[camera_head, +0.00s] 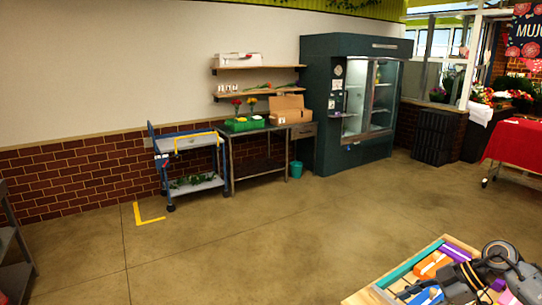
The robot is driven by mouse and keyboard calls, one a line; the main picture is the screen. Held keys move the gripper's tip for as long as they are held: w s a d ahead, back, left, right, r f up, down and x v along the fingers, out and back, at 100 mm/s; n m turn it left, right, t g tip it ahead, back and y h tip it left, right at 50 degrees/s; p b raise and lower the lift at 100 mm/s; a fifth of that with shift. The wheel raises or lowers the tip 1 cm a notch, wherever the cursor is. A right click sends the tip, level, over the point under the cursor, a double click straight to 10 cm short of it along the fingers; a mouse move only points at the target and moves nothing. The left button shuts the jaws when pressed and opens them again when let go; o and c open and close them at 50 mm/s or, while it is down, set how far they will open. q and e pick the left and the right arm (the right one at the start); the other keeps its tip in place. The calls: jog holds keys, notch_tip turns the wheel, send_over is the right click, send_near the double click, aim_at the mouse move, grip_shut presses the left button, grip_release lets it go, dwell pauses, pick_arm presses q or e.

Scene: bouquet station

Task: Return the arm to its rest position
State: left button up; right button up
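My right arm comes in at the bottom right corner, grey and black, over a wooden tray. Its dark gripper (418,289) points left above the tray's contents. The fingers are small and partly cut off by the lower edge, so I cannot tell whether they are open or shut, or whether they touch anything. My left arm and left gripper are out of view.
The wooden tray (362,297) holds orange, purple, teal and blue pieces. A blue cart (187,143) and a metal table (257,131) stand by the wall. A dark glass-door cooler (337,110) stands right of them. A red-clothed table (518,146) is at right. The middle floor is clear.

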jog(key=w+a+f+m+t+y+b, duration=0.2)
jog(key=a+f+t, duration=0.15)
jog(key=f, duration=0.45)
jog(key=w+a+f+m+t+y+b, duration=0.1)
jog(key=a+f+m+t, duration=0.2)
jog(key=f, duration=0.5)
jog(key=s+d+f+m+t+h+b, duration=0.1)
jog(key=s+f+m+t+h, duration=0.2)
jog(key=f, duration=0.9)
jog(key=s+d+f+m+h+b, duration=0.25)
jog(key=s+f+h, duration=0.2)
jog(key=f, duration=0.65)
jog(key=s+a+f+m+g+h+b, duration=0.1)
jog(key=s+f+m+g+h, duration=0.3)
jog(key=s+f, duration=1.45)
jog(key=s+a+f+g, duration=0.2)
jog(key=s, duration=0.6)
jog(key=s+a+f+g+b, duration=0.1)
jog(key=s+a+f+g, duration=0.1)
jog(key=s, duration=0.7)
jog(key=s+a+f+g, duration=0.2)
jog(key=s+f, duration=0.1)
jog(key=s, duration=0.5)
jog(key=shift+s+f+g, duration=0.2)
jog(key=shift+s+g, duration=0.1)
jog(key=shift+g, duration=0.05)
